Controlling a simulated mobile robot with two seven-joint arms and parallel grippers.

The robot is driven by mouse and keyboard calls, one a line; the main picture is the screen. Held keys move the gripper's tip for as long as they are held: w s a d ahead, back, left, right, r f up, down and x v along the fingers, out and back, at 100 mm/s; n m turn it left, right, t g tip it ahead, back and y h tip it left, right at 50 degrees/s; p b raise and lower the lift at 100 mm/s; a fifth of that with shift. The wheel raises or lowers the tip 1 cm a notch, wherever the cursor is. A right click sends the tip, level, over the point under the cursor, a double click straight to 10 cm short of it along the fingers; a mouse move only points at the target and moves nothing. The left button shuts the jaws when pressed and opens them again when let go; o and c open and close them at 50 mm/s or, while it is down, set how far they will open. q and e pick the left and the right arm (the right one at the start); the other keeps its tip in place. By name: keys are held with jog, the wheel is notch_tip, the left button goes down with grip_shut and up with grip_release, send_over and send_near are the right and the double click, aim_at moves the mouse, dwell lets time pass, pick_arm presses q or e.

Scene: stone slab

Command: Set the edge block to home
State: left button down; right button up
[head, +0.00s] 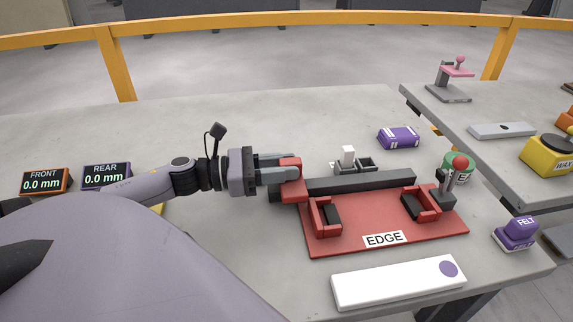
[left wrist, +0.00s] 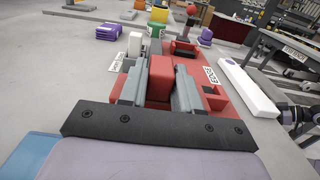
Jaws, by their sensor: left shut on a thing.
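The edge block (head: 291,166) is a red block at the left end of a dark bar (head: 360,183), along the back of the red plate (head: 370,226) labelled EDGE. My left gripper (head: 280,170) reaches in from the left and is shut on this block. In the left wrist view the red block (left wrist: 160,80) sits between the two grey fingers (left wrist: 158,88). The plate carries two red brackets with black pads, one at left (head: 324,217) and one at right (head: 422,203). A red-knobbed lever (head: 455,176) stands at the right end. My right gripper does not show.
Two displays, FRONT (head: 44,182) and REAR (head: 105,176), read 0.0 mm. A white strip (head: 398,282) lies in front of the plate. Behind it are a white-topped fixture (head: 348,156) and a purple package (head: 398,138). A purple FELT block (head: 516,232) stands near the right edge.

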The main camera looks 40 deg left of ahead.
pick_arm(q)
jog(key=c, duration=0.9)
grip_release()
jog(key=shift+w, duration=0.1)
jog(key=shift+v, duration=3.6)
